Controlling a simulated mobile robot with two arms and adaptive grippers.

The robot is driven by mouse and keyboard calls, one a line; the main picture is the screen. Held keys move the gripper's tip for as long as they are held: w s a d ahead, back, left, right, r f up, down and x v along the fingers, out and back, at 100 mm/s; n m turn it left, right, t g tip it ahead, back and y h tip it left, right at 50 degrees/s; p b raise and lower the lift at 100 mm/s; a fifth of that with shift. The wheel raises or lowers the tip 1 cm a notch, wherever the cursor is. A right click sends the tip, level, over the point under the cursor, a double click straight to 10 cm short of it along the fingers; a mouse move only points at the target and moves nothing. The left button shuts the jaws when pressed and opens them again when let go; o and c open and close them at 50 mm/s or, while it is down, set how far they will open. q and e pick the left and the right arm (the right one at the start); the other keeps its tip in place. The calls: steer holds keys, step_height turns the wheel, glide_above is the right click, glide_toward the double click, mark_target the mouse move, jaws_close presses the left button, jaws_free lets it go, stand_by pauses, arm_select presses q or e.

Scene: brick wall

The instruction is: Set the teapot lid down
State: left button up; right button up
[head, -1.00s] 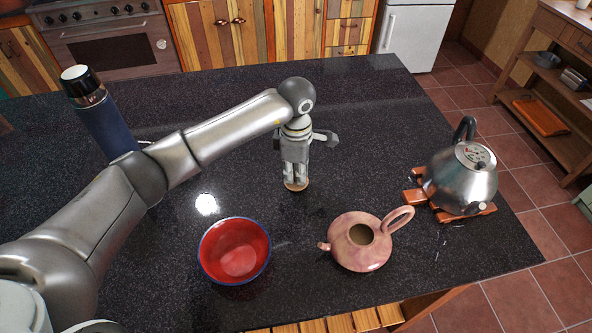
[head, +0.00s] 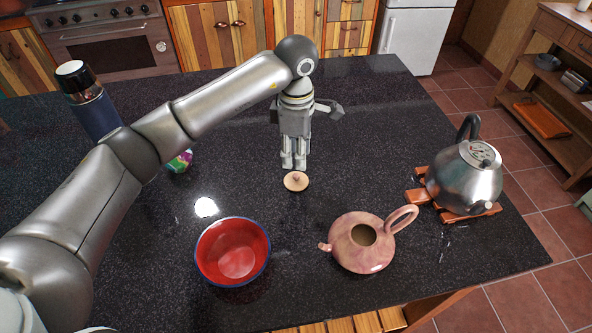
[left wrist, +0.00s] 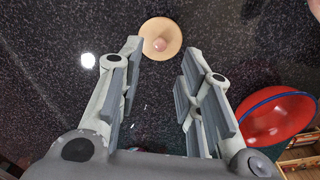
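The teapot lid (head: 296,181), a small tan disc with a knob, lies knob up on the dark counter. It also shows in the left wrist view (left wrist: 161,39), beyond my fingertips. My left gripper (head: 294,165) is above and just behind the lid, pointing down, with its fingers apart and nothing between them; its parted fingers show in the left wrist view (left wrist: 160,62). The pink teapot (head: 350,254) stands at the right front with its top opening uncovered. My right gripper is not in view.
A red bowl (head: 233,275) stands at the front, left of the teapot. A steel kettle (head: 465,183) sits on a wooden trivet (head: 420,197) at the right. A dark flask (head: 95,115) stands at the left back. The counter around the lid is clear.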

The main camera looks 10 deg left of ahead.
mark_target(296, 175)
arm_select(q)
step_height(296, 175, up, 5)
steer(key=shift+r+b, duration=0.2)
steer(key=shift+b, duration=0.35)
